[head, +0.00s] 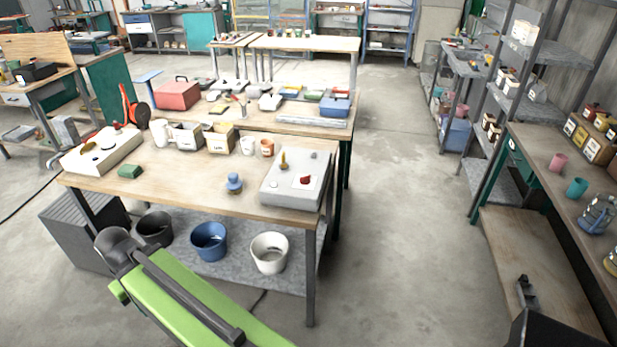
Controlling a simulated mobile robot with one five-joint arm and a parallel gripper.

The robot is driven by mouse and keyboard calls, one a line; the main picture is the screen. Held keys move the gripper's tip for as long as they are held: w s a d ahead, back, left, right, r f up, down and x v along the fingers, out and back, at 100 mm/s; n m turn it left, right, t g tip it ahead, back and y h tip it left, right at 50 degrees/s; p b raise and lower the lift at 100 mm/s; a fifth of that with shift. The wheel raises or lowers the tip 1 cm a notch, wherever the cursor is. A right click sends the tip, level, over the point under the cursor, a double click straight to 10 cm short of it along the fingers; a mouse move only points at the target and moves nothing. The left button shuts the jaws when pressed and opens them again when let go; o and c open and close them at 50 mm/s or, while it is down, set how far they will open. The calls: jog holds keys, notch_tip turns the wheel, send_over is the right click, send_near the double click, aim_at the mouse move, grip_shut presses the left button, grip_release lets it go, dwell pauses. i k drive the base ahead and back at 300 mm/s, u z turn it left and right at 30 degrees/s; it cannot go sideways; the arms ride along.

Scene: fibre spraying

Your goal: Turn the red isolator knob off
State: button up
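A red knob (305,180) sits on a pale plate on the sloped top of a light grey box (285,197). The box stands at the right front corner of the near wooden table. A small yellow upright part (283,160) is on the same box, left of and behind the knob. The knob is too small here to tell which way it is turned. My green arm link reaches in from the bottom edge, left of the middle, to a dark joint in front of the table. I cannot make out my gripper; nothing of mine touches the box.
A blue knob-like object (234,182) stands left of the box. A cream panel (102,150) with dark knobs lies at the table's left end. Mugs line the back. Dark, blue (209,241) and white (270,252) buckets sit on the lower shelf. Floor right of the table is clear.

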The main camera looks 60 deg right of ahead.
aim_at(306, 180)
jog(key=z, duration=0.05)
jog(key=i, duration=0.9)
jog(key=u, duration=0.05)
